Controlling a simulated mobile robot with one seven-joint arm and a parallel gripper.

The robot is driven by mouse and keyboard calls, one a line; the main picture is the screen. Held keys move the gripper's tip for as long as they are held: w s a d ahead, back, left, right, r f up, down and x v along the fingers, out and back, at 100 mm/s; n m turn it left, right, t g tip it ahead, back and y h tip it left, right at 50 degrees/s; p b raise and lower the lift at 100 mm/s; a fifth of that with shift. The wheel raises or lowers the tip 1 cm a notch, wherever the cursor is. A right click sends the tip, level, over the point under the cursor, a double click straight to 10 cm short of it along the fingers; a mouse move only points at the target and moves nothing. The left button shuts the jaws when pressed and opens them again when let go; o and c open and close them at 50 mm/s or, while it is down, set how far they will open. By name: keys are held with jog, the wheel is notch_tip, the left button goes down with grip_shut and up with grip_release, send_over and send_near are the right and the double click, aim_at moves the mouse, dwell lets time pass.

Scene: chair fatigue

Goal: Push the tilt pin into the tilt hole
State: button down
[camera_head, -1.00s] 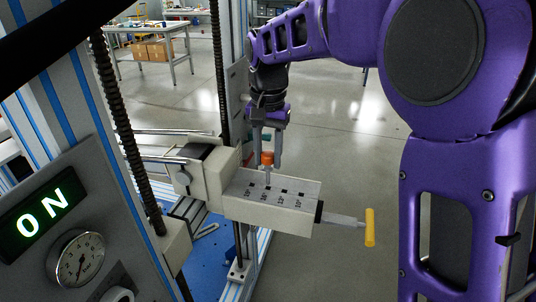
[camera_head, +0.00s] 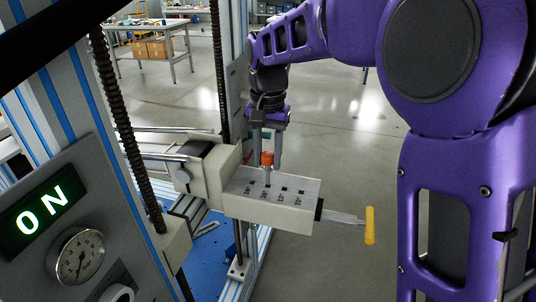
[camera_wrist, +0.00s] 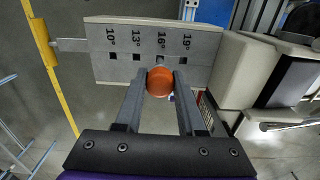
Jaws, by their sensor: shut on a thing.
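The tilt pin (camera_head: 267,159) has an orange cap and a grey shaft that points down. My gripper (camera_head: 266,163) is shut on the pin and holds it upright over the pale tilt block (camera_head: 265,214). In the wrist view the orange cap (camera_wrist: 160,81) sits between my two fingers. A row of dark square holes runs along the block's top, marked 10°, 13°, 16° and 19°. The 16° hole (camera_wrist: 162,59) shows just beyond the cap. The shaft's lower end is close to the top face in the head view; I cannot tell whether it is inside a hole.
A yellow handle (camera_head: 370,225) on a grey rod sticks out from the block's right end. A control panel with a lit ON sign (camera_head: 42,216) and a dial gauge (camera_head: 75,256) stands at the left. Open floor lies behind and right of the block.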

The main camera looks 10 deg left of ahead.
aim_at(268, 169)
jog(key=shift+f+b, duration=1.45)
jog(key=shift+f, duration=1)
jog(key=shift+c, duration=2.2)
grip_release()
jog(key=shift+r, duration=0.1)
notch_tip(268, 169, up, 17)
jog(key=p, duration=0.3)
jog(key=shift+r, duration=0.15)
